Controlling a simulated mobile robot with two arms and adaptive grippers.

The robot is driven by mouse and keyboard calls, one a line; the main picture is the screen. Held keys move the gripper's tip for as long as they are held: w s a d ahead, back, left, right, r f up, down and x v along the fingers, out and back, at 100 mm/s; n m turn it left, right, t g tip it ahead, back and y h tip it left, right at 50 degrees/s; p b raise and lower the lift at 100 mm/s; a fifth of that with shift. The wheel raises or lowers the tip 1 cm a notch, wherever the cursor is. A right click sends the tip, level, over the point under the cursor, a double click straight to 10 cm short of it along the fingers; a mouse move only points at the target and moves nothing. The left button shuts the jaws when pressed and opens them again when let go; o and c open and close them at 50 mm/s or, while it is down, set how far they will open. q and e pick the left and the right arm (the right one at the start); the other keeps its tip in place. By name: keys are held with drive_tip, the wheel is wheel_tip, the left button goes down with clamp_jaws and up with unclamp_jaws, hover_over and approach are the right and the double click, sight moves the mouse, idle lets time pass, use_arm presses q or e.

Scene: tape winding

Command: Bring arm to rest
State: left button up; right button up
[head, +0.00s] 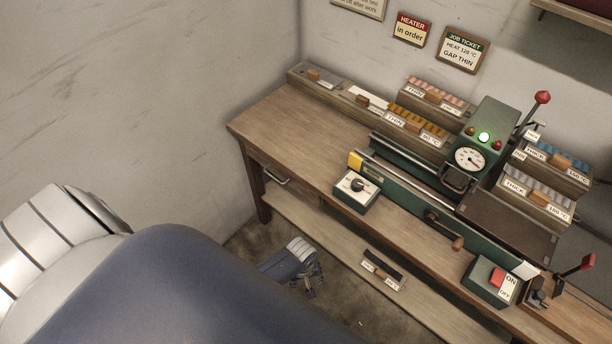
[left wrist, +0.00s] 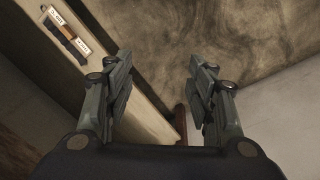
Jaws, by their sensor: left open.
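My left gripper (head: 312,284) hangs low in front of the workbench (head: 268,128), over the floor and left of the lower shelf. In the left wrist view the left gripper (left wrist: 158,72) has its two dark fingers spread apart with nothing between them. The fingers point toward the bare floor (left wrist: 205,35). My right gripper is in neither view. My own arm links cover the lower left of the head view.
The lower shelf (head: 325,240) carries a labelled dark-handled item (head: 381,271). On the bench stand a green machine with a dial (head: 468,158), a knob box (head: 355,190), a red switch box (head: 493,281) and several labelled trays. A wall (head: 150,100) rises at left.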

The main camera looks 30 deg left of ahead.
use_arm(q)
drive_tip(key=s+a+f+m+b, duration=0.2)
drive_tip(key=s+f+m+b, duration=0.3)
drive_tip(key=s+f, duration=0.6)
drive_tip(key=s+a+f+m+b, duration=0.2)
drive_tip(key=s+f+m+b, duration=0.3)
drive_tip(key=s+f, duration=0.7)
drive_tip(key=s+m, duration=0.1)
drive_tip(key=s, duration=0.2)
drive_tip(key=shift+s+a, duration=0.3)
drive_tip(key=shift+s, duration=0.05)
